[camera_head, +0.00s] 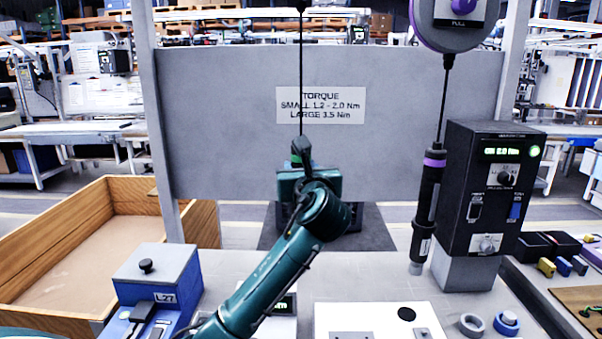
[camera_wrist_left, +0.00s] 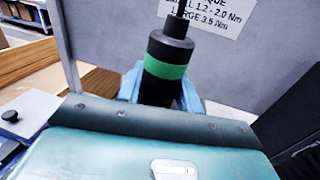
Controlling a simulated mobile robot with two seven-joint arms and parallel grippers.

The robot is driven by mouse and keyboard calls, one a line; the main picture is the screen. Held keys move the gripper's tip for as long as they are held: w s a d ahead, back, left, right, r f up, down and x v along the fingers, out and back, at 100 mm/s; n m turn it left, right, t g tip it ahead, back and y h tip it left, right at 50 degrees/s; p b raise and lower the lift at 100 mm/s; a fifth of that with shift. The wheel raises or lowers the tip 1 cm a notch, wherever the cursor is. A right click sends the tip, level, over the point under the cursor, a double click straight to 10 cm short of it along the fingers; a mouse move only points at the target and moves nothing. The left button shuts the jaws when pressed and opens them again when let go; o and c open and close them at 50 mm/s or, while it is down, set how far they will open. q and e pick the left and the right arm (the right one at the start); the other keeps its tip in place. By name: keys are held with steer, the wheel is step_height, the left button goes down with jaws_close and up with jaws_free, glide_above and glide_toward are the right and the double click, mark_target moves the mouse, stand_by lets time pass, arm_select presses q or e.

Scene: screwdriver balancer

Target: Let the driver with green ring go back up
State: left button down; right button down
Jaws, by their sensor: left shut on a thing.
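The driver with the green ring (camera_head: 297,157) hangs on a thin dark cable in front of the grey panel. Its black top and green ring (camera_wrist_left: 166,70) fill the middle of the left wrist view. My left gripper (camera_wrist_left: 160,97) is shut around the driver just below the ring, with a blue finger on each side. In the head view my left gripper (camera_head: 302,182) and wrist hide most of the driver's body and its tip. My right gripper is not in either view.
A second driver with a purple ring (camera_head: 428,200) hangs at the right, beside a black controller (camera_head: 487,180). A blue box (camera_head: 158,278) and a wooden crate (camera_head: 50,235) are at the left. A white plate (camera_head: 375,318) lies on the bench in front.

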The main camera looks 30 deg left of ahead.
arm_select(q)
steer(key=c, duration=0.9)
jaws_free()
steer(key=shift+o, duration=0.3)
steer(key=shift+f, duration=0.1)
steer(key=o, duration=0.8)
steer(key=shift+o, duration=0.2)
